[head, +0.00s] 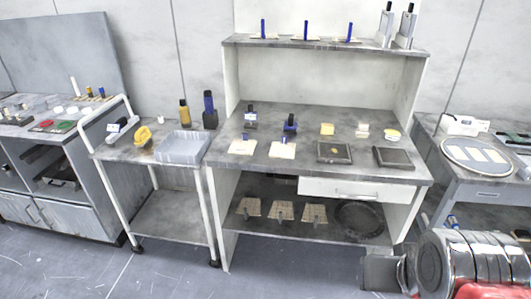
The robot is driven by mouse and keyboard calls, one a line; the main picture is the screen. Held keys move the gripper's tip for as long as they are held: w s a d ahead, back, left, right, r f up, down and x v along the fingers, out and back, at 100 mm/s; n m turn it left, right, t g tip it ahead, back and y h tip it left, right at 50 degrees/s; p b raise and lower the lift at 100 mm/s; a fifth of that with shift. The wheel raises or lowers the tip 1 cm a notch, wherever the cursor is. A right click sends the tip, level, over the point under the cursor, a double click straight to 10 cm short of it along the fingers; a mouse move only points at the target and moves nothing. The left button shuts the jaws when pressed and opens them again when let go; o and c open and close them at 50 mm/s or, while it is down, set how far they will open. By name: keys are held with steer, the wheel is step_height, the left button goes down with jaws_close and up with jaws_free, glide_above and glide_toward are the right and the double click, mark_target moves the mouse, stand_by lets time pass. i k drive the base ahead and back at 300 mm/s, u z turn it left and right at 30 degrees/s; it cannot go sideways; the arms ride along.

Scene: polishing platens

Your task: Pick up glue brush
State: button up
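I cannot tell for sure which thing is the glue brush. Three slim blue handles stand upright on pale pads on the top shelf: left (263,28), middle (306,30) and right (350,32). On the worktop are a dark blue-and-black item (250,117) and a blue item (290,125), too small to name. My banded grey arm fills the lower right corner. A grey part at its end, perhaps my gripper (382,270), is low in front of the bench, far from these things. Its fingers are not clear.
The grey bench (380,118) also carries pale blocks and two dark square plates. A cart (115,160) to its left holds a grey tray (183,146), a yellow item (143,136) and two bottles. A table (468,186) with a round platen stands right. Floor at lower left is clear.

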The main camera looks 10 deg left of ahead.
mark_target(363, 131)
steer(key=k, duration=1.35)
steer(key=u, duration=0.5)
steer(key=i, duration=1)
steer(key=u, duration=0.35)
steer(key=i, duration=1.05)
steer(key=z, duration=0.35)
